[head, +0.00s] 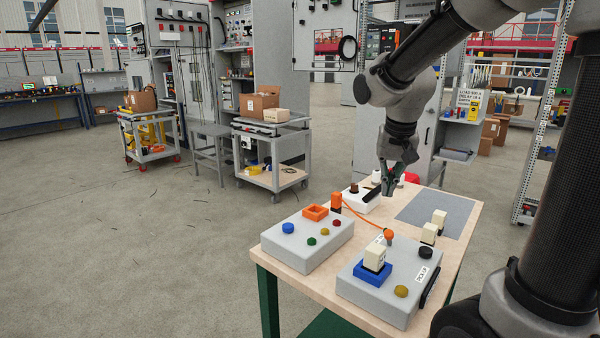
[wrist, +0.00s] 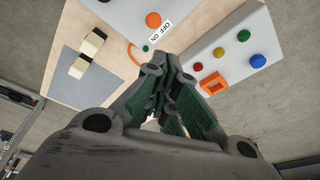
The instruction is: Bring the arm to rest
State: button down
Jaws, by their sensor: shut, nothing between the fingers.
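My gripper (head: 391,190) hangs from the bent arm, pointing down over the back part of the wooden table (head: 290,279). Its fingers are shut and hold nothing. In the wrist view the green-padded fingers (wrist: 172,75) meet, with the table's control boxes beyond them. The gripper appears above the tabletop; the exact gap cannot be told. It partly hides a white item with a dark top (head: 362,203) at the back of the table.
A grey box (head: 306,257) with coloured buttons and an orange frame stands front left. Another grey box (head: 370,292) carries a blue socket with a cream block. A grey mat (head: 436,212) and cream blocks (head: 439,217) lie right. An orange cable runs between. Carts and cabinets stand behind; the left floor is mostly clear.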

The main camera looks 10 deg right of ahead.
jog(key=s+d+r+n, duration=0.1)
jog(key=s+n, duration=0.1)
jog(key=s, duration=0.7)
jog(key=s+d+r+n+t, duration=0.1)
jog(key=s+n, duration=0.2)
jog(key=s, duration=0.7)
jog(key=shift+r+y, duration=0.3)
jog(key=shift+r, duration=0.1)
